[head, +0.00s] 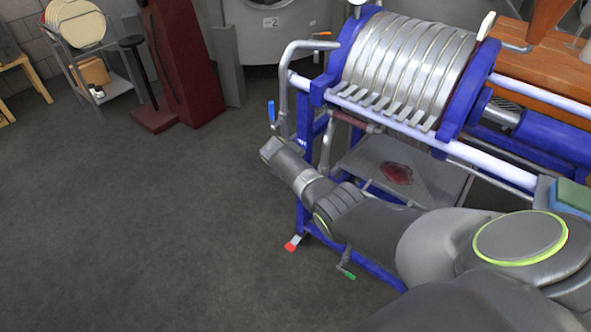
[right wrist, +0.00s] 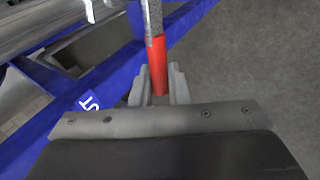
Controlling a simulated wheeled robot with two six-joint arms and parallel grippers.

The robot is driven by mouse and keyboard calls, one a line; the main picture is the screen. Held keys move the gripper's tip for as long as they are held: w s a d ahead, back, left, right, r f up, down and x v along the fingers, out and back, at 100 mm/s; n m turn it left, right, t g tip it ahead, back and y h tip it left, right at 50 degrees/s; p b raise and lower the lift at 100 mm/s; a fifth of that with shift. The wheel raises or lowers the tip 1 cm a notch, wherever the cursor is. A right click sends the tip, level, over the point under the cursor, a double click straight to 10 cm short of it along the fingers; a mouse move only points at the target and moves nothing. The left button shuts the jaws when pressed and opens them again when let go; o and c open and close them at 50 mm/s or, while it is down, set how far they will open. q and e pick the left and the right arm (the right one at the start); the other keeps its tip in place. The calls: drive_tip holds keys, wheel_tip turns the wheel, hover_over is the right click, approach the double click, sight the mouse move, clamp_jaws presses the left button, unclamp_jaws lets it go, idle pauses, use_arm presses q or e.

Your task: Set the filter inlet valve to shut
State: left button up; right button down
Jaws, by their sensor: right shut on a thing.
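My right gripper (right wrist: 157,80) is shut on a red lever handle (right wrist: 157,62) in the right wrist view. The handle lies between the two grey fingers and runs up into a grey metal bar (right wrist: 151,16). In the head view my right gripper (head: 274,150) is at the left end of the plate filter (head: 405,65), by its blue frame, and the held handle is hidden there. A white marking (right wrist: 91,102), partly cut off and ending in what looks like "T", shows on the blue frame beside the fingers. My left gripper is not in view.
Other levers near the filter have a blue handle (head: 271,111), an orange handle (head: 322,35), a red-and-white handle (head: 292,243) and a green handle (head: 349,275). A drip tray (head: 435,180) with a red puddle sits under the plates.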

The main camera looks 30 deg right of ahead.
use_arm(q)
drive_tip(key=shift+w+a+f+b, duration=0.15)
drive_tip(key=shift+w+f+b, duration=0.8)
drive_tip(key=shift+b, duration=0.35)
use_arm(e)
drive_tip(key=shift+w+f+n+g+h, duration=0.1)
drive_tip(key=shift+f+n+g+h, duration=0.25)
drive_tip(key=shift+f+g, duration=0.4)
drive_tip(key=c, duration=1.5)
unclamp_jaws()
drive_tip(key=shift+o, duration=0.2)
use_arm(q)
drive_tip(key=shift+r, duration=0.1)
use_arm(e)
drive_tip(key=shift+r, duration=0.15)
